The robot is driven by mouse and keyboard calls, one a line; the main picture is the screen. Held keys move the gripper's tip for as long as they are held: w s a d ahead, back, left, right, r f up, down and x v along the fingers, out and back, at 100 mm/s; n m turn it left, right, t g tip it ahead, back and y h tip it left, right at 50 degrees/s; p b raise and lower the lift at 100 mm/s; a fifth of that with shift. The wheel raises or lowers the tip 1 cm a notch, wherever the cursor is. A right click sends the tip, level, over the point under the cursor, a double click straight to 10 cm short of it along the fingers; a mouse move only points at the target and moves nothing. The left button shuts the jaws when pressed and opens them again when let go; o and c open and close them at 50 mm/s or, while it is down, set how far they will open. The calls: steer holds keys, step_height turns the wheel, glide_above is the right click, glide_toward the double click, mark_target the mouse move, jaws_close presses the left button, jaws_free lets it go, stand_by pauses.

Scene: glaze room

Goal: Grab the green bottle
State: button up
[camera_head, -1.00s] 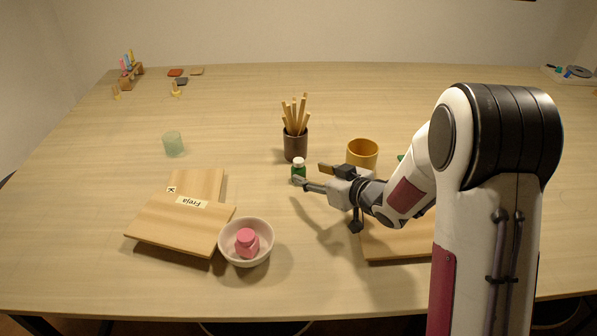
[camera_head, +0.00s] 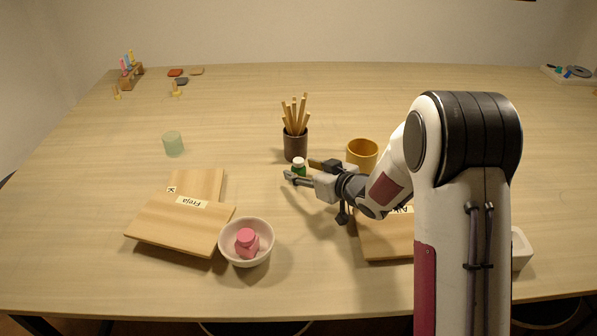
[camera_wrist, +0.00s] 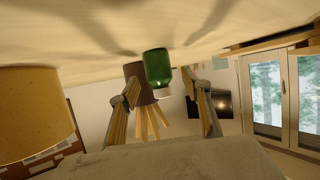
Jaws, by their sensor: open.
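The green bottle (camera_head: 299,170) with a white cap stands upright on the table, just in front of a dark cup of sticks. My gripper (camera_head: 300,172) is open at the bottle, its near finger passing in front of the bottle's lower part. In the wrist view the green bottle (camera_wrist: 158,68) appears upside down between the two open fingers of my gripper (camera_wrist: 158,92). I cannot tell whether either finger touches it.
The dark cup (camera_head: 295,146) of sticks stands close behind the bottle. A yellow cup (camera_head: 362,154) is right of it. A pale green cup (camera_head: 173,144) stands farther left.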

steer(key=shift+x, duration=1.25)
steer(key=shift+c, duration=0.4)
steer(key=c, duration=1.2)
